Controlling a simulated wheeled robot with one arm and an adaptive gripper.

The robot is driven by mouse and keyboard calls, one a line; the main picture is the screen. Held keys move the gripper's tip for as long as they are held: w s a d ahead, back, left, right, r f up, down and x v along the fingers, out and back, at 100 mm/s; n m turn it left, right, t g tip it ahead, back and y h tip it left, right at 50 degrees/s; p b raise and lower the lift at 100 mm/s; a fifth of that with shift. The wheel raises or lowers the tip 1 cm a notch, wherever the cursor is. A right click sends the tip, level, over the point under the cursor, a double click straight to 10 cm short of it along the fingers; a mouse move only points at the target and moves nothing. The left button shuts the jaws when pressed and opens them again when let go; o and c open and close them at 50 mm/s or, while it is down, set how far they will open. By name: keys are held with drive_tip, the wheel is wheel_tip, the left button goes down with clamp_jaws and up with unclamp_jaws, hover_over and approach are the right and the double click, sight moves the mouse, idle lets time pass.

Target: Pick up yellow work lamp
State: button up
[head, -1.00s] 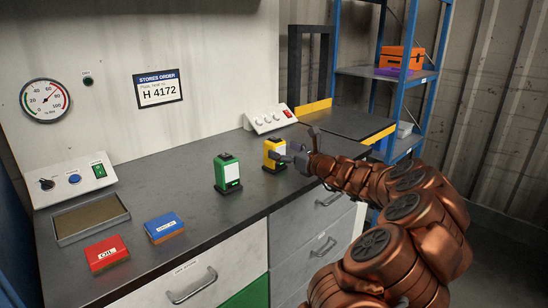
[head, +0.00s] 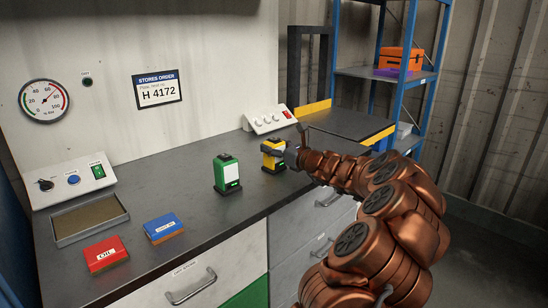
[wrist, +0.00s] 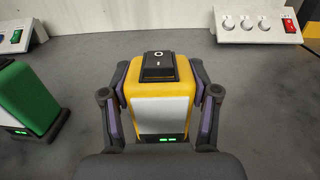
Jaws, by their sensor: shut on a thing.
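The yellow work lamp (head: 274,156) stands upright on the dark bench, right of the green lamp. In the wrist view the yellow lamp (wrist: 158,98) shows a black switch on top, a pale front panel and small green lights. My gripper (head: 287,153) reaches it from the right in the head view. In the wrist view my gripper (wrist: 160,115) has a finger against each side of the lamp and is shut on it. The lamp's base is partly hidden by the gripper in the wrist view.
A green lamp (head: 227,174) stands close on the left, also in the wrist view (wrist: 28,98). A white switch box (head: 268,118) sits behind. Red (head: 106,254) and blue (head: 164,228) boxes and a tray (head: 91,218) lie further left. Bench between is clear.

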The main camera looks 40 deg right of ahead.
drive_tip(key=c, duration=0.6)
drive_tip(key=shift+r, duration=0.1)
